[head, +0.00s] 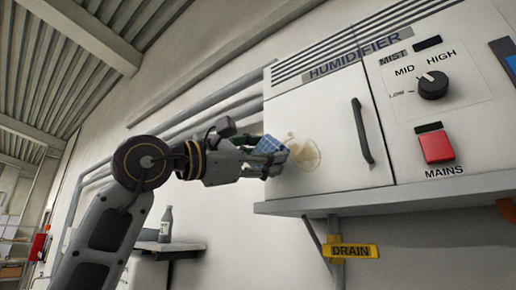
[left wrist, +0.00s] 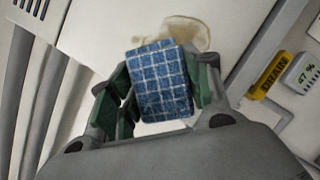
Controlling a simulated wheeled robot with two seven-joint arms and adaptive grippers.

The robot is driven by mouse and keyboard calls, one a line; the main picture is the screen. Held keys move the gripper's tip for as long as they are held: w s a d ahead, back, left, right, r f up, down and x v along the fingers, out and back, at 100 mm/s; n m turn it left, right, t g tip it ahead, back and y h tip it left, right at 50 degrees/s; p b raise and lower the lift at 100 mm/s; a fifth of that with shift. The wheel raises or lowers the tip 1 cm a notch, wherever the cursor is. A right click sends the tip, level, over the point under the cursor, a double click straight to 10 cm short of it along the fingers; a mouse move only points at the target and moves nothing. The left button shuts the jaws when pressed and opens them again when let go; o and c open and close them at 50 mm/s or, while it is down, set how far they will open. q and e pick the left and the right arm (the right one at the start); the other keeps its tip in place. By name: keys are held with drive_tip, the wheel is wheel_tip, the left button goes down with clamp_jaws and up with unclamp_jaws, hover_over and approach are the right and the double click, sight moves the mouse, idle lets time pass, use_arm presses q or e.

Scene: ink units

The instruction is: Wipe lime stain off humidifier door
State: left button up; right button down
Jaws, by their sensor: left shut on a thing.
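The humidifier door (head: 334,118) is white with a dark vertical handle (head: 362,131). A tan lime stain (head: 305,154) marks its lower left part. The stain also shows in the left wrist view (left wrist: 192,30), partly hidden behind the cloth. My left gripper (head: 272,160) is shut on a blue checked cloth (head: 266,144) at the left of the stain. In the left wrist view the cloth (left wrist: 160,82) sits between the green-padded fingers. I cannot tell whether the cloth touches the door. My right gripper is not in view.
The humidifier's control panel has a black mist knob (head: 433,85) and a red mains switch (head: 437,146). A grey shelf (head: 400,192) supports the unit, with a yellow drain tag (head: 351,251) below. A grey bottle (head: 166,224) stands on a ledge at lower left. Pipes run along the wall.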

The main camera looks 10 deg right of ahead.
use_arm(q)
drive_tip(key=shift+w+d, duration=0.25)
drive_tip(key=shift+d, duration=0.05)
drive_tip(key=shift+w+d, duration=0.1)
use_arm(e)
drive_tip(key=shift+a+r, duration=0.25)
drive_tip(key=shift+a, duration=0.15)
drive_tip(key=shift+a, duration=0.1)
use_arm(q)
drive_tip(key=shift+w+d, duration=0.1)
drive_tip(key=shift+d, duration=0.05)
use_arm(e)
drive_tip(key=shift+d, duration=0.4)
use_arm(q)
drive_tip(key=shift+w+d+p, duration=0.45)
drive_tip(key=shift+d+p, duration=0.05)
drive_tip(key=shift+d, duration=0.1)
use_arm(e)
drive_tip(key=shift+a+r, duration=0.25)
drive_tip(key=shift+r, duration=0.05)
use_arm(q)
drive_tip(key=shift+s, duration=0.1)
drive_tip(key=shift+s+d+b, duration=0.3)
drive_tip(key=shift+s+d, duration=0.25)
drive_tip(key=shift+s, duration=0.1)
drive_tip(key=shift+s+d, duration=0.45)
drive_tip(key=shift+s, duration=0.15)
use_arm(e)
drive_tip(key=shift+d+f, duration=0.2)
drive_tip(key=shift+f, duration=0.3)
